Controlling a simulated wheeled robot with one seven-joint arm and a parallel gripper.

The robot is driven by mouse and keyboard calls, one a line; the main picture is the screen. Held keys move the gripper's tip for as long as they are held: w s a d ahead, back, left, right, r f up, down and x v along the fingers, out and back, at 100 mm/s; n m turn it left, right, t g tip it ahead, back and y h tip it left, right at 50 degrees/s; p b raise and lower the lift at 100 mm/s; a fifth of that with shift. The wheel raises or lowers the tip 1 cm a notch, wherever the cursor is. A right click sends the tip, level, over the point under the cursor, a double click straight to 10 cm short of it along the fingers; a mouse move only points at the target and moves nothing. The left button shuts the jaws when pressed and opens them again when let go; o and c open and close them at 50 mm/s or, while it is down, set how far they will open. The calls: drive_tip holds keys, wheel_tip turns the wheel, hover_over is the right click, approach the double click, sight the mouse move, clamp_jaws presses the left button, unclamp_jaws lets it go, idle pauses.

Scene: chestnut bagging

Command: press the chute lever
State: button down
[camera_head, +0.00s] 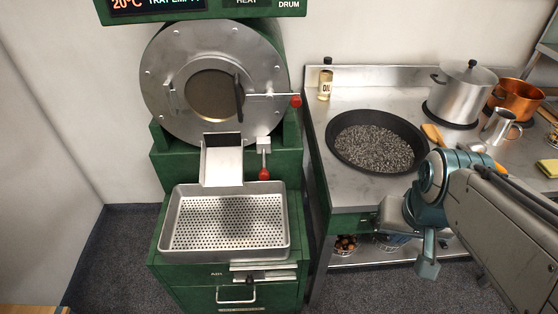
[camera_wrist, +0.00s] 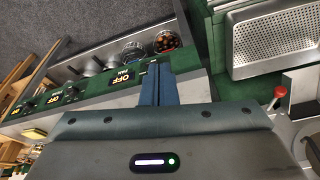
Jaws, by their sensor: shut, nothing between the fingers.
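The chute lever (camera_head: 264,160) hangs from a pale block to the right of the metal chute (camera_head: 222,160), its red knob (camera_head: 265,174) pointing down. A red knob (camera_wrist: 280,92) beside the tray also shows at the right of the wrist view. My gripper (camera_head: 427,266) is right of the lever and well apart from it, by the front edge of the counter. In the wrist view my gripper's blue fingers (camera_wrist: 160,86) are together, with nothing held, over the green control panel.
The perforated tray (camera_head: 165,240) sits empty below the chute. The drum door has another red-knobbed handle (camera_head: 295,101). A black pan (camera_head: 333,145) of dark gravel-like pieces stands on the counter (camera_head: 345,190). Pots and a metal jug stand at the right. Chestnuts (camera_wrist: 166,40) lie in a lower bowl.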

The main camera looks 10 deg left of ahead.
drive_tip(key=shift+a, duration=0.1)
wheel_tip(320, 180, down, 13)
drive_tip(key=w+d+n+h+b, duration=0.2)
drive_tip(key=w+n+h+b, duration=0.1)
drive_tip(key=n+h+b, duration=0.65)
drive_tip(key=w+a+f+n+t+y+b, duration=0.2)
drive_tip(key=a+n+t+b, duration=0.2)
drive_tip(key=a+n, duration=0.3)
drive_tip(key=w+a+f+n+t+y+b, duration=0.2)
drive_tip(key=a+n+t+b, duration=0.3)
drive_tip(key=a, duration=0.4)
drive_tip(key=w+a+f+n+t+y+b, duration=0.2)
drive_tip(key=a+n+t+b, duration=0.3)
drive_tip(key=a+n, duration=0.3)
drive_tip(key=shift+w+f+n+t+y, duration=0.25)
drive_tip(key=shift+w+n+t+y, duration=0.3)
drive_tip(key=shift+w+t+y, duration=0.1)
drive_tip(key=s+a+f+n+t+y+b, duration=0.1)
drive_tip(key=s+a+n+y, duration=0.2)
drive_tip(key=a, duration=0.4)
drive_tip(key=n+y, duration=0.1)
drive_tip(key=y, duration=0.1)
drive_tip(key=shift+a+n+y+b, duration=0.3)
drive_tip(key=shift+a+n, duration=0.05)
drive_tip(key=shift+n, duration=0.05)
